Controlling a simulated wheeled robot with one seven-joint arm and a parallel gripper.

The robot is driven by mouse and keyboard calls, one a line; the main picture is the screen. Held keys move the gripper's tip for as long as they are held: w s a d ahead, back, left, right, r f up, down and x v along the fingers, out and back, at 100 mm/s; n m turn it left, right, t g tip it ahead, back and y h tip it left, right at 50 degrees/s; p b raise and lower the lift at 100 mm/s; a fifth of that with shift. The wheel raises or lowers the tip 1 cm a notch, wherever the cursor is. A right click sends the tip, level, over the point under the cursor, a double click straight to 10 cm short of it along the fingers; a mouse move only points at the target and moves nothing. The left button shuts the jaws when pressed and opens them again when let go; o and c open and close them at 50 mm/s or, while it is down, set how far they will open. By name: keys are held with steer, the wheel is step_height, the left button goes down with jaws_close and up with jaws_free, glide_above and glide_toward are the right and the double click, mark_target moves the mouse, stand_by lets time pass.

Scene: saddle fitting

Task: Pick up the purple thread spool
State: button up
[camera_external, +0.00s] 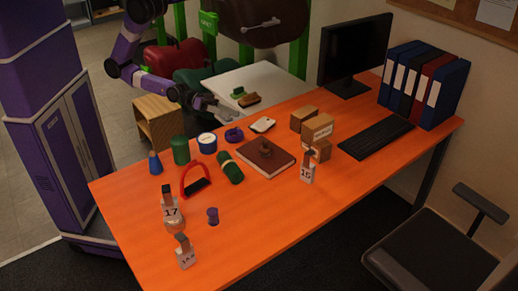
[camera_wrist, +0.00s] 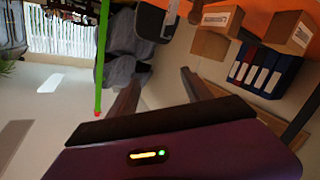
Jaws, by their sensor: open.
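The purple thread spool (camera_external: 212,215) is small and stands upright on the orange table (camera_external: 290,215), near its front left part, right of the bottle tagged 17. It does not show in the wrist view. My gripper (camera_external: 214,110) is above the back edge of the table, far behind the spool. In the wrist view my gripper (camera_wrist: 160,82) has its two fingers spread, with nothing between them.
A brown book (camera_external: 265,157), cardboard boxes (camera_external: 317,130) and a keyboard (camera_external: 377,138) lie farther right. The front right of the table is clear.

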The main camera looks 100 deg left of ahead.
steer(key=w+d+f+n+g+h, duration=0.2)
steer(key=d+n+g, duration=0.15)
steer(key=d, duration=0.65)
steer(key=w+d+f+n+g+h, duration=0.2)
steer(key=d+n+g+h, duration=0.15)
steer(key=d, duration=0.55)
steer(key=w+d+f+n+g+h, duration=0.2)
steer(key=w+d+n, duration=0.15)
steer(key=d, duration=0.65)
steer(key=n+g, duration=0.5)
steer(key=n, duration=0.3)
glide_toward(213, 216)
step_height(213, 216, up, 2)
steer(key=d, duration=0.3)
steer(key=shift+m, duration=0.25)
step_height(213, 216, down, 6)
steer(key=shift+s+a+r, duration=0.1)
steer(key=shift+a+r, duration=0.05)
steer(key=shift+r, duration=0.05)
steer(key=shift+f+x, duration=0.15)
steer(key=shift+x, duration=1.2)
steer(key=shift+f+x, duration=0.15)
steer(key=shift+x, duration=1.15)
steer(key=shift+a, duration=0.1)
jaws_close()
steer(key=shift+r, duration=0.1)
